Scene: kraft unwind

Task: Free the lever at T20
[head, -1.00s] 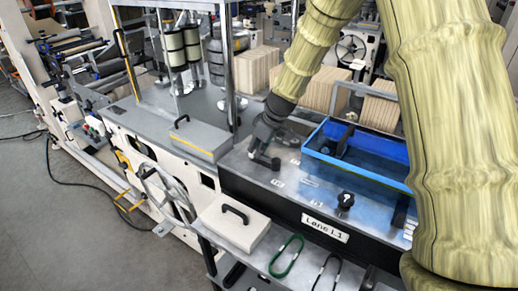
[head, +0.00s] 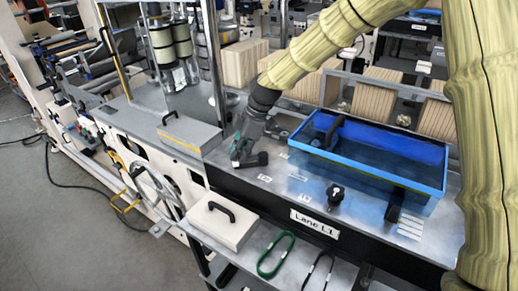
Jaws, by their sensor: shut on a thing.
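A black lever (head: 256,160) lies low on the grey top of the Lane L1 bench, near its left end. My gripper (head: 240,154) comes down over it from above, with a teal part showing at its fingers. It is shut on the lever; the fingers hide part of it and its pivot. Small white labels stand on the bench top, one just in front of the lever (head: 265,178); they are too small to read, so I cannot tell which is T20.
A blue tray (head: 366,189) stands right of my gripper. A black knob (head: 335,194) stands in front of the tray. A grey lidded box (head: 190,138) is on the left. A white block with a handle (head: 220,226) and a green loop (head: 277,255) are at the front.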

